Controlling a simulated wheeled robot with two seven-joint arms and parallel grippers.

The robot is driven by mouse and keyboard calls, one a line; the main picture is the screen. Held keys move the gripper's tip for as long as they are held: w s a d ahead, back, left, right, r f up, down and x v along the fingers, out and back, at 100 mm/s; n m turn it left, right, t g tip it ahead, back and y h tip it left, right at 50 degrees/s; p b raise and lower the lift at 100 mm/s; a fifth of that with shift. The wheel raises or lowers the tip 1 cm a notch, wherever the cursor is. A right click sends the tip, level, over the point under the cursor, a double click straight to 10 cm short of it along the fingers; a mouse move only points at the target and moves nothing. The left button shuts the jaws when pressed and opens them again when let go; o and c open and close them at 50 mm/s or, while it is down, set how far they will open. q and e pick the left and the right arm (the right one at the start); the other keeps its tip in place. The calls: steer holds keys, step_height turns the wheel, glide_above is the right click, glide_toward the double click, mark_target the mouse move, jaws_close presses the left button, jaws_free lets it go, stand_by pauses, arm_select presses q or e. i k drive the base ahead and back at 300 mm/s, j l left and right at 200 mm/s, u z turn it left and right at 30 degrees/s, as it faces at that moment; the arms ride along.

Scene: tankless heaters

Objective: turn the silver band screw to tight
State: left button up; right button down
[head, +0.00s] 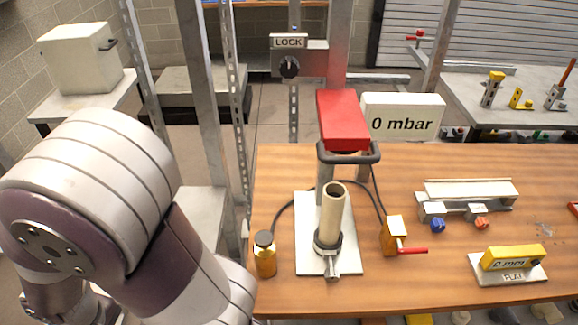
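A silver band (328,243) sits around the lower part of an upright cream pipe (333,208). Its screw (332,265) sticks out at the front of the band, toward me. How tight the screw is cannot be told. The pipe stands on a white plate (309,264) on the wooden table, below a red block with a dark bar. My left arm fills the left of the head view, bent and away from the band; its gripper fingers are not seen. My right gripper is not in view.
A brass bottle (264,254) stands left of the plate. An orange valve with a red lever (395,236) stands to its right. A sign reads "0 mbar" (402,118); a LOCK knob (289,67) is behind. A yellow gauge block (514,257) lies at the right on a FLAT plate.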

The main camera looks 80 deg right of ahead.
mark_target(331, 276)
steer(key=z, duration=3.05)
